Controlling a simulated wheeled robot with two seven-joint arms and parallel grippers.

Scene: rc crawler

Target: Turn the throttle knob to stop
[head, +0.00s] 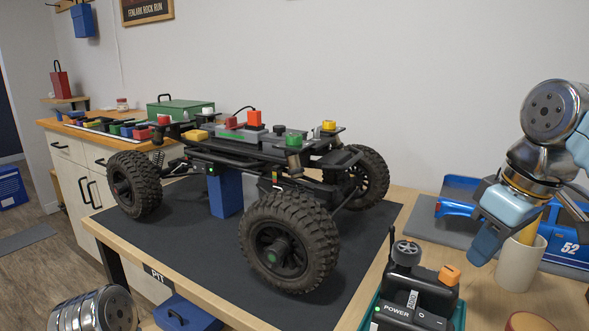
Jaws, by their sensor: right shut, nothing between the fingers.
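The controller (419,298) stands at the front right of the table, in a green tray (459,318). It is a black box with a "POWER" label and a lit green light. On its top are a dark ridged wheel (406,253) and an orange knob (449,275); I cannot tell which is the throttle, and no stop mark is readable. My right gripper (485,244) is shut and empty, with blue fingers pointing down. In the picture it is above and right of the orange knob, apart from it. My left gripper is out of view.
The crawler chassis (230,150) with big black tyres rests over a blue stand (225,193) on a dark mat (200,250). A cream cup (522,262) holding a stick is close by my right gripper. A blue car body (460,208) lies behind.

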